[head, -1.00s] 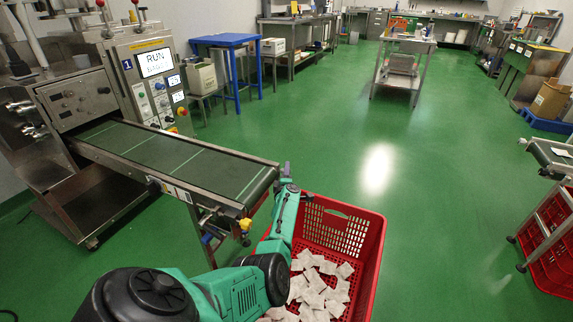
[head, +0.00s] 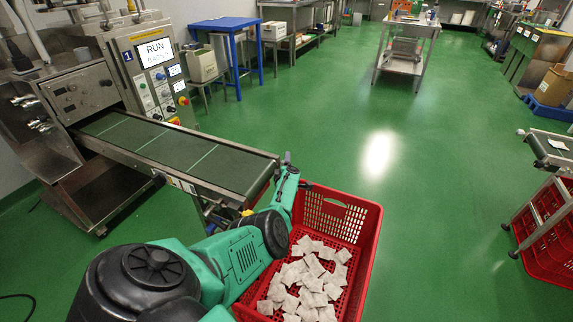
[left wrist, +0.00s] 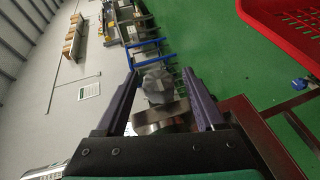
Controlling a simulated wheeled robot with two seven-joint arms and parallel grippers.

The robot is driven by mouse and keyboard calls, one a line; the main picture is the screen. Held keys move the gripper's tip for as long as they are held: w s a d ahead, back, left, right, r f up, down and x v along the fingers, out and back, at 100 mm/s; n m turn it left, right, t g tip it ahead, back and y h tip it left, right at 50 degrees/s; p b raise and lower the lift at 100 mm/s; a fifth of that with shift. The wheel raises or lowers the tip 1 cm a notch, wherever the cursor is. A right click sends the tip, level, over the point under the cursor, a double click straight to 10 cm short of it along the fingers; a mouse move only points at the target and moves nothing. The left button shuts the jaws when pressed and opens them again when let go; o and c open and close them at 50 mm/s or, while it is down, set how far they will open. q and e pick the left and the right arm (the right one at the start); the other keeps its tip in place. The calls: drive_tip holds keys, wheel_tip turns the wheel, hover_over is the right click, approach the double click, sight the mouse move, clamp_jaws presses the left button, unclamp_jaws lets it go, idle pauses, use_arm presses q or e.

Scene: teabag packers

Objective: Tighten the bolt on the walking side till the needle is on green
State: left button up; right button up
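In the left wrist view a grey faceted bolt head or knob (left wrist: 158,84) stands on a shiny metal bracket (left wrist: 162,118). My left gripper (left wrist: 160,76) is open, with one finger on each side of the bolt and a visible gap to both. The machine's screen (head: 155,50) reads RUN. No gauge needle can be made out in either view. My right gripper is not in view.
A red crate (head: 340,212) of teabags (head: 310,275) stands right beside my left arm, and part of it shows in the left wrist view. A second conveyor (head: 552,148) with red crates stands at the right. The green floor (head: 430,200) between is clear.

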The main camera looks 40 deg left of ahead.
use_arm(q)
drive_tip(key=shift+d, duration=0.1)
drive_tip(key=p+v, duration=1.3)
drive_tip(key=v, duration=0.1)
drive_tip(key=shift+s, duration=0.25)
drive_tip(key=shift+d, duration=0.1)
